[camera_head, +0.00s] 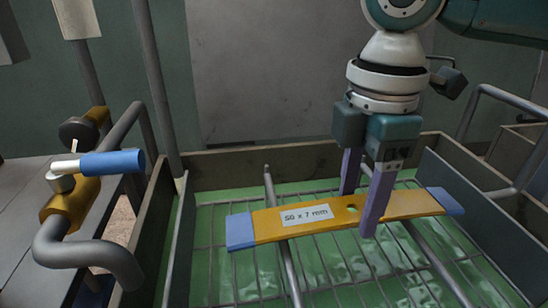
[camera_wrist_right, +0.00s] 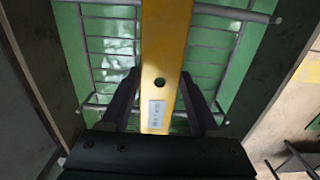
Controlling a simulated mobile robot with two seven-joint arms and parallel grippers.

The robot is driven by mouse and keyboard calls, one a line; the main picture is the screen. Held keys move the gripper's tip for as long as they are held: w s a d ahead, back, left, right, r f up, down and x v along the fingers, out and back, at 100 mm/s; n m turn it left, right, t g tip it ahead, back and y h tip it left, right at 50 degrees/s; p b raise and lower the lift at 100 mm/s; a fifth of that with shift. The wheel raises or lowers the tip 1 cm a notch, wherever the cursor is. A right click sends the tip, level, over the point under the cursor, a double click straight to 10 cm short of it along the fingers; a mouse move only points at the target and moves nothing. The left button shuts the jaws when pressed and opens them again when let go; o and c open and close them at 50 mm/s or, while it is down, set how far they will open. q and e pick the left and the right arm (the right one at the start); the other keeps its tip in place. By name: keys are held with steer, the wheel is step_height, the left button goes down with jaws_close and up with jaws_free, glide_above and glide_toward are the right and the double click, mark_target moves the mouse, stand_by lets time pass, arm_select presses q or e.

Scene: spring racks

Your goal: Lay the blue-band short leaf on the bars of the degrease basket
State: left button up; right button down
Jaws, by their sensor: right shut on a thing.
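The yellow leaf (camera_head: 275,223) has blue bands at both ends, a white label reading about "50 x 7 mm" and a small hole. My right gripper (camera_head: 360,213) is shut on it near the hole, one finger on each long side. The leaf is over the wire bars of the degrease basket (camera_head: 290,265); whether it touches them I cannot tell. In the right wrist view the leaf (camera_wrist_right: 166,40) runs lengthwise between the dark fingers (camera_wrist_right: 160,100), with the bars (camera_wrist_right: 110,40) behind it. My left gripper is not in view.
The basket sits in a walled tank (camera_head: 260,160) with green liquid below the bars. A pipe with a blue-handled valve (camera_head: 112,162) stands at the left. A bent grey rail (camera_head: 510,100) rises at the right. Bare bars show in front of the leaf.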

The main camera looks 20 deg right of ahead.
steer(key=shift+f, duration=0.6)
steer(key=shift+f, duration=0.35)
steer(key=shift+f, duration=0.15)
steer(key=shift+c, duration=0.6)
jaws_free()
